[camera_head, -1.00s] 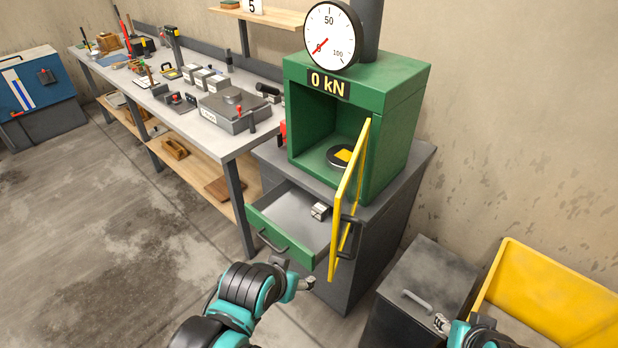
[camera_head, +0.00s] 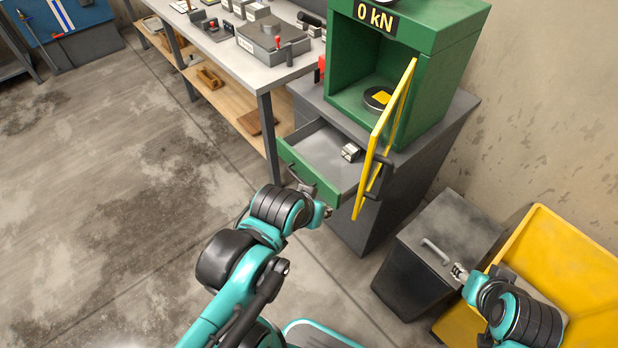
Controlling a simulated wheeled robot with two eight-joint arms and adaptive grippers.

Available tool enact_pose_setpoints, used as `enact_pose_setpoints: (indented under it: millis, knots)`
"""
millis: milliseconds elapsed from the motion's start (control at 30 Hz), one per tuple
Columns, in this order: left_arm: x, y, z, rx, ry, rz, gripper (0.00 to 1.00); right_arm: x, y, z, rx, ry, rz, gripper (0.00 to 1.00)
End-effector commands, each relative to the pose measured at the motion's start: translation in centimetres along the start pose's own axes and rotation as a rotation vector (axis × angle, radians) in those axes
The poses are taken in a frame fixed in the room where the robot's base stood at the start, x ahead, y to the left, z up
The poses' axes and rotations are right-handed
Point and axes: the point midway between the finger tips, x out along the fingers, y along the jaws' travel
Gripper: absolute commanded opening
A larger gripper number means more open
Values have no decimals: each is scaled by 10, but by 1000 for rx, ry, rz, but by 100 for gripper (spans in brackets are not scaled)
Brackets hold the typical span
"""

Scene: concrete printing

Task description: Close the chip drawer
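The chip drawer (camera_head: 316,181) has a green front and stands pulled out of the grey cabinet (camera_head: 352,232) under the green press. A small grey block (camera_head: 350,152) lies inside it. My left gripper (camera_head: 326,212) is just in front of the drawer front, near its lower right part; whether it touches cannot be told. Its fingers are small and partly hidden by the arm. The drawer handle (camera_head: 296,178) is partly hidden behind my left arm. My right gripper (camera_head: 459,270) is by the grey bin, away from the drawer; its fingers look a little apart.
The yellow-framed press door (camera_head: 384,145) stands open over the drawer's right side. The green press (camera_head: 425,80) sits on the cabinet. A grey lidded bin (camera_head: 415,275) and a yellow container (camera_head: 570,255) stand at right. A workbench (camera_head: 235,60) runs at upper left. The left floor is clear.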

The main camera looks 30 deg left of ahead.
Motion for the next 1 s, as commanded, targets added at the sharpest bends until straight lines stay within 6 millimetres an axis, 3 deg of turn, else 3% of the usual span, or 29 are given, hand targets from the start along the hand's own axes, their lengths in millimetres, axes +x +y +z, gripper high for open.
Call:
enact_pose_setpoints:
  millis: [33, 100, 400, 700, 833, 1000]
  knots:
    - [3, -2, -4, -74, -9, -1, 10, -1, 0, 0, 0, 0, 0, 40]
    - [10, -7, -11, -243, -29, -5, 0, -2, 0, -1, 0, 0, 0, 40]
    - [69, -41, -35, -1321, -146, -77, 0, -6, 0, -4, 0, 0, 0, 40]
    - [137, -81, -31, -2325, -228, -234, 0, -9, 0, -7, 0, 0, 0, 40]
    - [155, -92, -26, -2576, -242, -292, 0, -10, 0, -7, 0, 0, 0, 40]
    - [166, -95, -21, -2698, -250, -324, 0, -9, 0, -6, 0, 0, 0, 40]
